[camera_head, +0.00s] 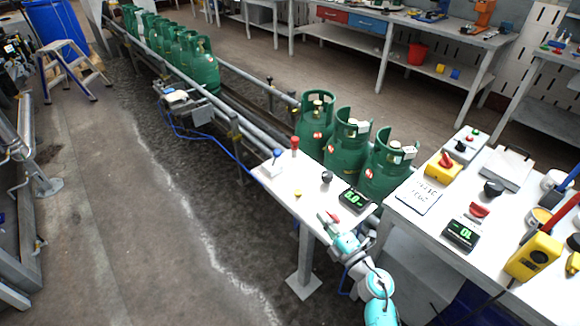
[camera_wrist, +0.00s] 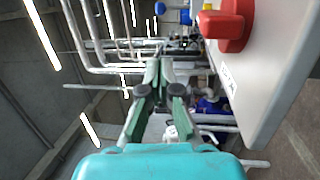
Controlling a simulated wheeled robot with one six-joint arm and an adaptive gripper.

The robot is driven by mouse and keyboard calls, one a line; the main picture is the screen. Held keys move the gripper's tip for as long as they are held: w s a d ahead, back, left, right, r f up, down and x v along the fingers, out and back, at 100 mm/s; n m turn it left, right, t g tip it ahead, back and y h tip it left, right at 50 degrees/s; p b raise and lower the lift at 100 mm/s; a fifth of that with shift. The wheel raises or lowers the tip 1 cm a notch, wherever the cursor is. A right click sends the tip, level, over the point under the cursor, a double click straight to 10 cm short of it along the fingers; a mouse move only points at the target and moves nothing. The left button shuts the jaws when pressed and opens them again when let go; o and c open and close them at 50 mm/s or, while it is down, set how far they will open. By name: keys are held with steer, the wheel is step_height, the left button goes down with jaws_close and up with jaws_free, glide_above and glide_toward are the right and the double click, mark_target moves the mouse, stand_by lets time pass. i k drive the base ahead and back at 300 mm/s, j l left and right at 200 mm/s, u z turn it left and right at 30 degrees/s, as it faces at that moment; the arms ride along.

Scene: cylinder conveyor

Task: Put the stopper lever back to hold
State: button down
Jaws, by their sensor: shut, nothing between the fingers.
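A narrow white console (camera_head: 275,185) stands beside the conveyor. At its far end are a red-topped lever (camera_head: 295,143) and a blue-topped lever (camera_head: 277,154); I cannot tell from labels which is the stopper lever. My gripper (camera_head: 333,221) is at the console's near end, beside a red knob, well apart from both levers. In the wrist view my gripper (camera_wrist: 160,62) is shut and empty, alongside the panel. The red knob (camera_wrist: 225,27) is close on the right, not touched. A blue knob (camera_wrist: 162,8) shows farther off.
The console also has a black knob (camera_head: 327,176), a yellow button (camera_head: 298,193) and a display (camera_head: 354,199). Green gas cylinders (camera_head: 350,140) stand behind it, with several more up the conveyor (camera_head: 253,142). A white table (camera_head: 405,216) is at right.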

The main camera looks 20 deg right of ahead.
mark_target(277, 152)
steer(key=i+j, duration=0.2)
steer(key=i, duration=0.25)
steer(key=i+j, duration=0.2)
steer(key=i, duration=0.25)
